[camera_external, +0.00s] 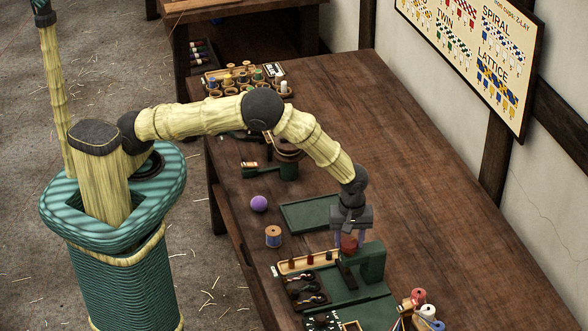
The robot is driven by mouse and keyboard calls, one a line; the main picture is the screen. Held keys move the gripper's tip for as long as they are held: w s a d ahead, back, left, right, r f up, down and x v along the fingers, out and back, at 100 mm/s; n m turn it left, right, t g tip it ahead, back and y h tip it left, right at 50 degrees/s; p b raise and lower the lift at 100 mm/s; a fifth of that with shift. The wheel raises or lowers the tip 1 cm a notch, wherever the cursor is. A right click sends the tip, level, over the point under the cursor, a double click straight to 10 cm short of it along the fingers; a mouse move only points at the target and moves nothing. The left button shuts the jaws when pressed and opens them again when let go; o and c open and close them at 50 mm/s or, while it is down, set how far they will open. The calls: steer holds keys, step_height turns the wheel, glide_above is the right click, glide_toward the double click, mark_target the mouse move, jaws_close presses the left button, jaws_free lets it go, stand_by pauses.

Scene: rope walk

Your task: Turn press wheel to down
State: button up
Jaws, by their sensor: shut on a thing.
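The press (373,262) is a dark green machine standing on a green base on the table. Its wheel (349,243) shows as a small reddish piece on top, mostly hidden by my fingers. My gripper (350,242) points down over the press and is shut on the wheel, with a finger on either side. Which way the wheel is turned cannot be made out in this view.
A long tray with small red pegs (308,262) lies left of the press. A flat green tray (310,215), a thread spool (273,236) and a purple ball (259,203) lie behind it. A spool rack (412,315) stands front right. The table's right side is clear.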

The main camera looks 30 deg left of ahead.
mark_target(351, 245)
steer(key=o, duration=1)
step_height(351, 245, up, 18)
steer(key=b, duration=0.4)
steer(key=shift+f, duration=0.25)
